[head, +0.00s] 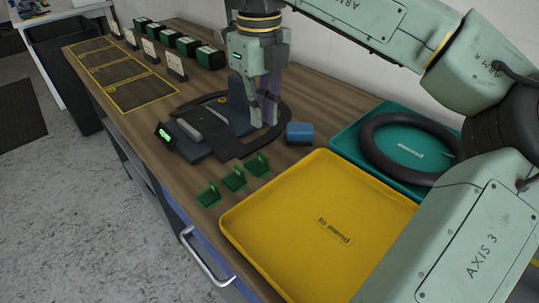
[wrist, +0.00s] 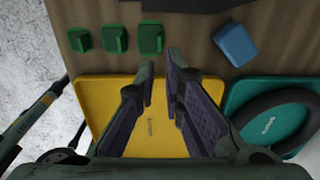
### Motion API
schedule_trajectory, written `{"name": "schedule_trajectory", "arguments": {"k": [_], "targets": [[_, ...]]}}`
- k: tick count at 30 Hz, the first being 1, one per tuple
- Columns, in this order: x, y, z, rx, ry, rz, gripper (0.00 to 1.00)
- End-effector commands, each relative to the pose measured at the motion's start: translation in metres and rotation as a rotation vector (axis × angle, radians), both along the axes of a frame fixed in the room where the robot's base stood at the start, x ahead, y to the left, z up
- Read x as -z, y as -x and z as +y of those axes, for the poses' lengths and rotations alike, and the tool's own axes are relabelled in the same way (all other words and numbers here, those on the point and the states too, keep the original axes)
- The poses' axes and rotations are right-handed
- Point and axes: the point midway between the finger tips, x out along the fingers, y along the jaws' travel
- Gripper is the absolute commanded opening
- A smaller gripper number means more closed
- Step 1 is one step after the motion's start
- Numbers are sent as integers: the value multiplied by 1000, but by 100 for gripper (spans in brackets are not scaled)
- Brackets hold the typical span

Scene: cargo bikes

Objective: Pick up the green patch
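Three small green pieces with upright tabs stand in a row on the wooden bench: a near one (head: 208,195), a middle one (head: 233,179) and a far one (head: 258,164). They also show along the top of the wrist view, at its left (wrist: 79,40), middle (wrist: 115,39) and right (wrist: 151,40). I cannot tell which one is the green patch. My gripper (head: 263,124) points down, apart from the pieces. In the wrist view its fingertips (wrist: 161,62) are apart with nothing between them, just below the right-hand piece.
A yellow tray (head: 265,247) marked "to mend" lies in front. A teal tray (head: 349,143) behind it holds a black tyre (head: 375,160). A blue block (head: 300,132) and a black device with a lit screen (head: 165,135) are near my gripper. Several dark green boxes (head: 187,47) line the back.

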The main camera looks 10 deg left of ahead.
Motion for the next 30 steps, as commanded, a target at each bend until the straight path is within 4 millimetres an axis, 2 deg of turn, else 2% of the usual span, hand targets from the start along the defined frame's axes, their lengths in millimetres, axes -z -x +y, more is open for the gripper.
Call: {"name": "schedule_trajectory", "arguments": {"k": [6, 14, 21, 25, 30], "targets": [[35, 0, 0, -1, -1, 3, 10], [56, 0, 0, -1, -1, 3, 10], [91, -2, 0, -1, -2, 3, 10], [100, -2, 0, 0, -1, 1, 10], [101, -2, 1, 0, -1, 0, 10]]}}
